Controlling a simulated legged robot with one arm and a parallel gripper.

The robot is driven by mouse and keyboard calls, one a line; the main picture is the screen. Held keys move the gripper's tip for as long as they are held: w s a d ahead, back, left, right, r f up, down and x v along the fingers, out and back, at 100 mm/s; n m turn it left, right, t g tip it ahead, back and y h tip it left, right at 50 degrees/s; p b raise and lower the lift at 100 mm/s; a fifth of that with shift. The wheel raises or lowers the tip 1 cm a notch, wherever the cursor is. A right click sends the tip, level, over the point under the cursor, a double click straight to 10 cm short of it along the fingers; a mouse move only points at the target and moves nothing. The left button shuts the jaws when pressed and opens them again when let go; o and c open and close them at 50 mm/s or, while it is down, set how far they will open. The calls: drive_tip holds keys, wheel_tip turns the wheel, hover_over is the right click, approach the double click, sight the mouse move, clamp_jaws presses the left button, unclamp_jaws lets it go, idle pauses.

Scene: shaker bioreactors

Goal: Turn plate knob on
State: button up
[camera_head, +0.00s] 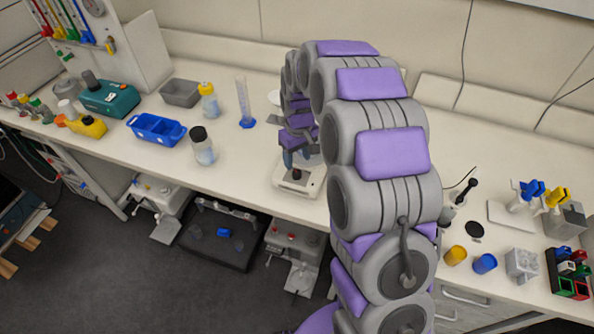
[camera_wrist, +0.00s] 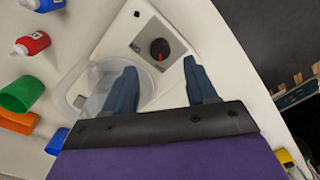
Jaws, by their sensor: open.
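The plate knob (camera_wrist: 160,49) is a round black knob with a red mark, set on the grey panel of a white hot plate device (camera_wrist: 126,30). In the wrist view it lies beyond my fingertips, roughly between their lines and apart from them. A clear glass vessel (camera_wrist: 100,78) stands on the plate, beside and partly behind my left finger. My gripper (camera_wrist: 160,72) is open and empty, pointing down at the device. In the head view, the knob (camera_head: 297,174) shows small and dark at the front of the device (camera_head: 312,184), and my arm hides much of the plate.
Yellow (camera_head: 456,255) and blue (camera_head: 485,263) cups stand to the right. The bench's front edge is close to the device.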

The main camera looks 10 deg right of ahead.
sight(297, 173)
wheel_tip(297, 173, down, 6)
drive_tip(key=shift+a+f+b, duration=0.1)
drive_tip(key=shift+b, duration=0.25)
drive_tip(key=c, duration=1.1)
